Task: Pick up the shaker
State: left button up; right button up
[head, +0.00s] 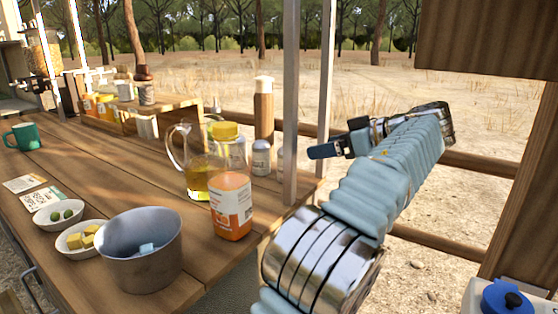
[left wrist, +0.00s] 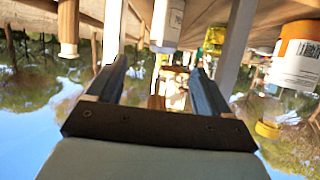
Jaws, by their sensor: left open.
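A small pale shaker (head: 261,158) with a metal cap stands upright on the wooden counter, behind the orange-labelled bottle. A similar small container stands just right of it, partly hidden by the post. My left gripper (head: 318,151) is to the right of the shaker, beyond the counter's edge, pointing left and empty. In the left wrist view, which is upside down, its two fingers (left wrist: 160,75) are apart, with a pale shaker-like cylinder (left wrist: 168,22) ahead between them and not touched. My right gripper is not in view.
A pale post (head: 305,100) stands between the gripper and the shaker. A tall wooden mill (head: 263,112), a glass jug (head: 197,170) and the orange-labelled bottle (head: 231,205) crowd round it. A metal bucket (head: 141,262) stands near the front edge. The counter's left part is clearer.

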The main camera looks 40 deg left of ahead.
pick_arm(q)
jog(key=shift+n, duration=0.3)
jog(key=x, duration=0.7)
jog(key=shift+s+a+r, duration=0.2)
jog(key=shift+s+r, duration=0.15)
jog(key=x, duration=0.6)
jog(key=shift+a+f, duration=0.1)
jog(key=shift+a, duration=0.05)
jog(key=c, duration=1.1)
